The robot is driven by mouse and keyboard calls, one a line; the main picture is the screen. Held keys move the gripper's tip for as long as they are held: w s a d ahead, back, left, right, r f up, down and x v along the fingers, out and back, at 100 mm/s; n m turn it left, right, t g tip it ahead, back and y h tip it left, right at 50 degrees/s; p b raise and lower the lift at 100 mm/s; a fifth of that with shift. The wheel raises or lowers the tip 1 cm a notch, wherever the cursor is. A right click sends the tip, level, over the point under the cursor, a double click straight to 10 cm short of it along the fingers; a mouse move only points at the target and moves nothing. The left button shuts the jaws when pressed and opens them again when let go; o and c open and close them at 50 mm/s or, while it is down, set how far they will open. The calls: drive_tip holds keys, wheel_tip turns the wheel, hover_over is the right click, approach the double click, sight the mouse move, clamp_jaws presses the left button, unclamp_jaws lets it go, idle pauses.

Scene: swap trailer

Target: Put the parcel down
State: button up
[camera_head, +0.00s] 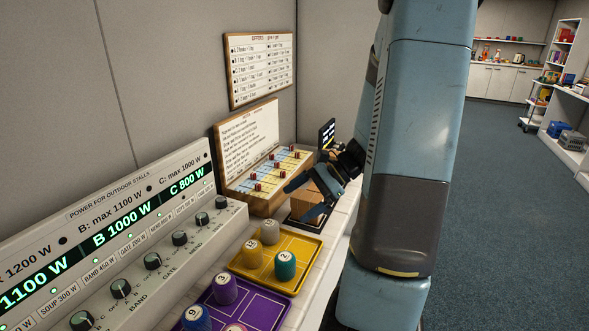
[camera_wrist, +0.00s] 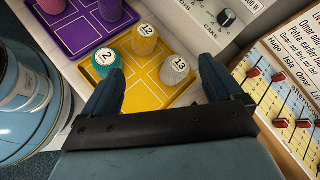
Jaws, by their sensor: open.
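A brown box, which looks like the parcel (camera_head: 325,180), shows behind my gripper in the head view, partly hidden by the fingers. It appears to rest on a dark flat plate (camera_head: 297,223) on the counter. My gripper (camera_head: 296,204) is open, its two dark blue fingers spread in front of the box. Whether they touch it I cannot tell. In the wrist view my gripper (camera_wrist: 162,68) is open with nothing seen between the fingertips, and the parcel is not visible there.
A yellow tray (camera_head: 262,280) with numbered cylinders lies in front of my gripper, and a purple tray (camera_head: 252,309) nearer. A power panel (camera_head: 110,265) and a slotted board with red pegs (camera_head: 262,205) stand along the wall. A small dark display (camera_head: 327,133) stands behind.

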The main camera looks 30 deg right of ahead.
drive_tip(key=s+a+r+n+t+h, duration=0.1)
drive_tip(key=s+a+r+n+h, duration=0.3)
drive_tip(key=s+r+n, duration=0.3)
drive_tip(key=s+a+r+n+t+h, duration=0.1)
drive_tip(key=s+a+r+n+h, duration=0.4)
drive_tip(key=r, duration=0.6)
drive_tip(key=s+n+h, duration=0.1)
drive_tip(key=s+n, duration=0.1)
drive_tip(key=n, duration=0.1)
drive_tip(key=shift+a+n+t+h, duration=0.15)
drive_tip(key=shift+n+t+h, duration=0.15)
drive_tip(key=shift+n+t, duration=0.1)
